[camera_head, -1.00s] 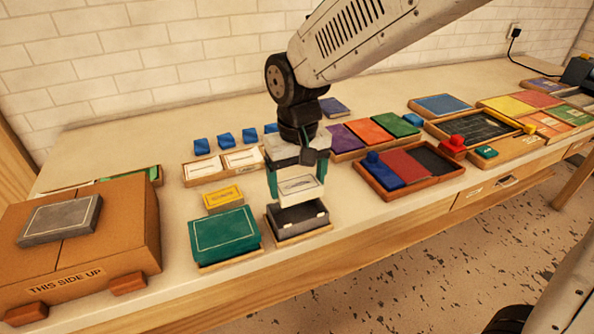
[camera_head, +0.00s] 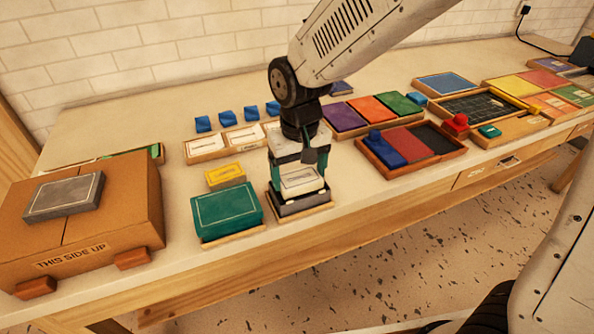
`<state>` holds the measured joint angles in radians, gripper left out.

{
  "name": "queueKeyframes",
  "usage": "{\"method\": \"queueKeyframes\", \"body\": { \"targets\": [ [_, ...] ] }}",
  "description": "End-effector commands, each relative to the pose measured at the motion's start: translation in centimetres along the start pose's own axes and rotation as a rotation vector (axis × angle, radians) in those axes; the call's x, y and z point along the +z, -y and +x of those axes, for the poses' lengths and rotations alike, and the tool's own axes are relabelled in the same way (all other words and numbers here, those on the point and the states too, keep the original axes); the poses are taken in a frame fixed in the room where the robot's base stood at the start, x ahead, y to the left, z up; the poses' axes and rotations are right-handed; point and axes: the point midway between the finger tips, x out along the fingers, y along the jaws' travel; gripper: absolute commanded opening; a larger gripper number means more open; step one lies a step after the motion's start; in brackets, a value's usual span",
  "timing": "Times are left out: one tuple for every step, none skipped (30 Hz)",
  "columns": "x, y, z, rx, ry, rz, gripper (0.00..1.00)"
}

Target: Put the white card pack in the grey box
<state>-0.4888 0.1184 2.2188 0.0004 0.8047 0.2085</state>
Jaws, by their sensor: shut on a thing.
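The white card pack (camera_head: 302,181) is held between the fingers of my gripper (camera_head: 298,172), which is shut on it. The pack sits low at the mouth of the grey box (camera_head: 303,204), with its top above the rim. I cannot tell whether it touches the box floor. The grey box stands on a small wooden base near the table's front edge. Its inside is mostly hidden by the pack and the gripper.
A teal box (camera_head: 227,212) stands close on the left, with a yellow pack (camera_head: 225,175) behind it. A cardboard carton (camera_head: 120,215) with a grey lid (camera_head: 64,197) on top is further left. A tray with blue, red and black parts (camera_head: 411,168) lies to the right.

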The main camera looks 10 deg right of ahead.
Motion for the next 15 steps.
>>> {"method": "queueKeyframes", "body": {
  "targets": [
    [-0.01, 0.0, -0.02, 0.0, 0.0, 0.0, 0.53],
    [-0.01, 0.0, -0.02, 0.0, 0.0, 0.0, 0.53],
    [-0.01, 0.0, -0.02, 0.0, 0.0, 0.0, 0.53],
    [-0.01, 0.0, -0.03, 0.0, 0.0, 0.0, 0.53],
    [-0.01, 0.0, -0.03, 0.0, 0.0, 0.0, 0.53],
    [-0.02, 0.0, -0.03, 0.0, -0.001, 0.0, 0.53],
    [-0.02, 0.01, -0.03, 0.0, -0.001, 0.0, 0.9],
    [-0.02, 0.0, -0.03, 0.0, -0.001, 0.0, 0.98],
    [-0.02, 0.0, -0.03, 0.0, -0.001, 0.0, 1.0],
    [-0.02, 0.0, -0.03, 0.0, -0.001, 0.0, 1.0],
    [-0.01, 0.01, -0.03, 0.0, -0.001, 0.0, 1.0],
    [-0.01, 0.01, -0.03, 0.0, -0.001, 0.0, 1.0],
    [-0.01, 0.01, -0.03, 0.0, 0.0, 0.0, 1.0],
    [-0.01, 0.01, -0.03, 0.0, 0.0, 0.0, 1.0],
    [-0.01, 0.01, -0.07, 0.0, -0.001, 0.0, 1.0]
  ]
}}
